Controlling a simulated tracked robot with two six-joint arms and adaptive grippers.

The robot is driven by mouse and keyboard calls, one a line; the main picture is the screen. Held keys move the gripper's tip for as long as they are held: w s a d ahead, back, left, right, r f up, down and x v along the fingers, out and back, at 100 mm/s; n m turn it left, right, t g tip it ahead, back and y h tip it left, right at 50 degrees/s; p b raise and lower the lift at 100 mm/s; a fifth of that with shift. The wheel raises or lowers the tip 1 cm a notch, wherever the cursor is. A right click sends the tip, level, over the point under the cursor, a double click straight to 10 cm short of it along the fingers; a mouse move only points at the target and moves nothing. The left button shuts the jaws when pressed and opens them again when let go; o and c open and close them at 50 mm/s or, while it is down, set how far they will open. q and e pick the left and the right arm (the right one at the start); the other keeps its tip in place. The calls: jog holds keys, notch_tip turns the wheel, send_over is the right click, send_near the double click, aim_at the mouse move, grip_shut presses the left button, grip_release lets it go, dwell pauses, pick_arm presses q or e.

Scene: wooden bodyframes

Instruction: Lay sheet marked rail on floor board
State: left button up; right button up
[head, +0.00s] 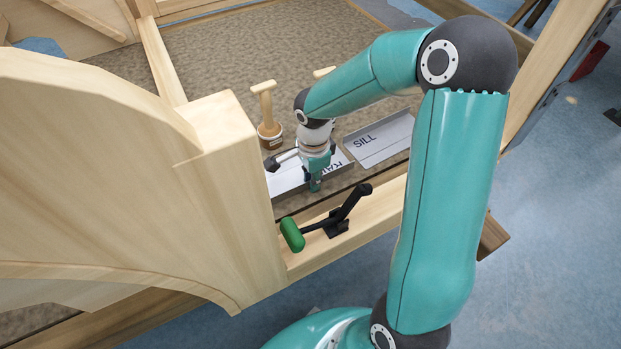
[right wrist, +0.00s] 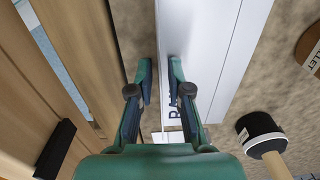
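The white sheet marked RAIL (head: 287,182) lies low over the brown speckled floor board (head: 225,60), beside the wooden side beam. Its lettering is partly covered by my right gripper (head: 294,174). The fingers stand apart above the sheet, near its long edge. In the right wrist view the fingertips (right wrist: 160,64) are on either side of the edge of the rail sheet (right wrist: 212,50), with a gap beside it. I cannot tell whether the sheet touches the board everywhere. My left gripper is not in view.
A sheet marked SILL (head: 382,140) lies to the right. A tall wooden post (head: 225,150) stands close on the left.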

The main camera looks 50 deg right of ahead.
jog(key=shift+o, duration=0.5)
jog(key=shift+r, duration=0.45)
notch_tip(320, 180, up, 11)
jog(key=p, duration=0.2)
jog(key=shift+r, duration=0.15)
jog(key=shift+s, duration=0.1)
